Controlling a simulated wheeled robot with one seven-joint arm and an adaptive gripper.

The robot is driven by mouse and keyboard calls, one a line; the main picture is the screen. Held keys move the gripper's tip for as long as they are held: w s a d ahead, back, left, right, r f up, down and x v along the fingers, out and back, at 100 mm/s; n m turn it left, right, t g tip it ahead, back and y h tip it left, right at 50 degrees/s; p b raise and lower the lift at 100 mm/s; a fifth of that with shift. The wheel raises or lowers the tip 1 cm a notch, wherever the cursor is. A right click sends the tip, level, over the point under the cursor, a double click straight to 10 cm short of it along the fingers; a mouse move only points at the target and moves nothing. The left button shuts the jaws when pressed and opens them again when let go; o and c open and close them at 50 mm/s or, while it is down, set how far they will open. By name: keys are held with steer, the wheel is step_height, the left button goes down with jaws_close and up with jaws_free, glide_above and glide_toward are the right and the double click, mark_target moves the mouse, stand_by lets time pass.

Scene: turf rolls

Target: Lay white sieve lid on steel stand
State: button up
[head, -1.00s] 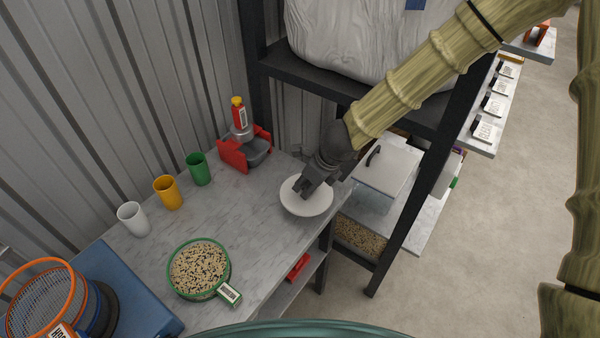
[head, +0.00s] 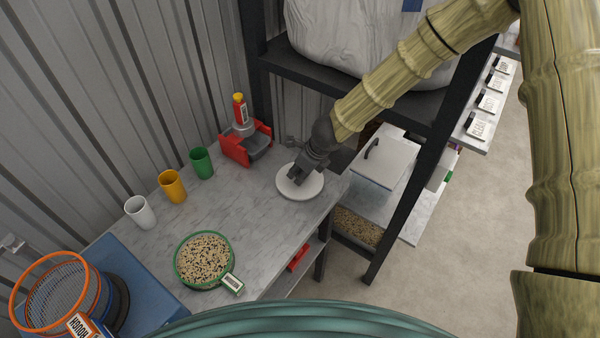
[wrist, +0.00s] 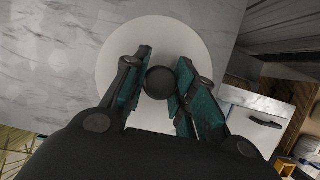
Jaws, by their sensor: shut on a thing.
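The white sieve lid (head: 314,190) is a round pale disc with a dark knob (wrist: 160,83) in its middle. My gripper (head: 298,177) is above the lid and shut on its knob. The wrist view shows the lid (wrist: 118,70) flat below the fingers, with the knob between them. The lid is over the far right end of the marble-topped bench (head: 240,205). I cannot tell whether it touches the bench or anything below it. I cannot make out a steel stand with certainty; it may be hidden under the lid or my gripper.
A green sieve of seeds (head: 204,258) sits near the bench's front. White (head: 140,212), yellow (head: 172,187) and green (head: 201,163) cups line the wall side. A red holder (head: 240,148) stands left of my gripper. A dark shelf post (head: 410,190) rises at right.

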steer(key=shift+f, duration=0.25)
steer(key=shift+f, duration=0.15)
steer(key=o, duration=1.1)
steer(key=shift+r, duration=0.25)
steer(key=p+v, duration=0.2)
steer(key=v, duration=0.9)
steer(key=shift+s+r, duration=0.15)
steer(key=shift+r, duration=0.25)
steer(key=shift+f, duration=0.1)
